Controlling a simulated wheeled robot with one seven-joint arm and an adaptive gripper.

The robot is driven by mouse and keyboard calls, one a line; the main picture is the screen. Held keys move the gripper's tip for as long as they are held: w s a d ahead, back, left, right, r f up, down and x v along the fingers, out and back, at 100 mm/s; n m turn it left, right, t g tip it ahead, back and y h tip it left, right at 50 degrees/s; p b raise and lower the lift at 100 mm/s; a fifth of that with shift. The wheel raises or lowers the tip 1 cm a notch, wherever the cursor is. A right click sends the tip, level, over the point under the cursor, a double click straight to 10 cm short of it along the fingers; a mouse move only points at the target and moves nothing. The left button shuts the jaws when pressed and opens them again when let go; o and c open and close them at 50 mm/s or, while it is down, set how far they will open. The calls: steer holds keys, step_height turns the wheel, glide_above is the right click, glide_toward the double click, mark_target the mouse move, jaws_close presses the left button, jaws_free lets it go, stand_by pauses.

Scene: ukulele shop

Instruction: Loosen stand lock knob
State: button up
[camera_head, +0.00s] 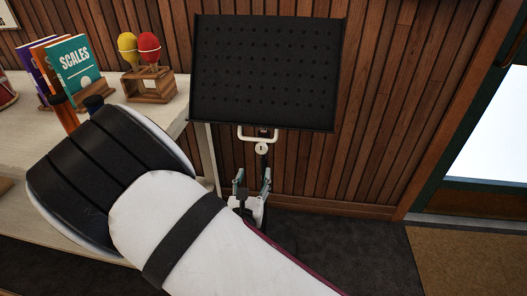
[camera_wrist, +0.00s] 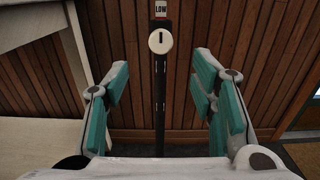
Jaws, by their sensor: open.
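A black perforated music stand desk (camera_head: 265,72) stands against the wood-panelled wall in the head view. Below it, a round cream knob (camera_head: 261,148) with a dark mark sits on the stand's dark post. In the wrist view the knob (camera_wrist: 160,41) is on the black post (camera_wrist: 160,100), under a small label reading LOW (camera_wrist: 161,8). My gripper (camera_wrist: 161,85) is open, with its teal-padded fingers on either side of the post and below the knob. It looks empty and apart from the knob. In the head view my gripper (camera_head: 252,182) is below the knob, partly hidden by my arm.
A white curved handle (camera_head: 258,134) is just under the desk. At left, a pale counter (camera_head: 170,112) holds books (camera_head: 75,62) and a wooden holder (camera_head: 148,86) with red and yellow maracas. A brown mat (camera_head: 465,260) lies at right. Dark floor there is clear.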

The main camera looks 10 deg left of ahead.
mark_target(261, 149)
steer(key=w, duration=0.4)
steer(key=w+b, duration=0.1)
steer(key=w, duration=0.3)
steer(key=w+b, duration=0.1)
steer(key=w, duration=0.3)
steer(key=shift+d, duration=0.25)
steer(key=shift+c, duration=0.2)
steer(key=c, duration=1.1)
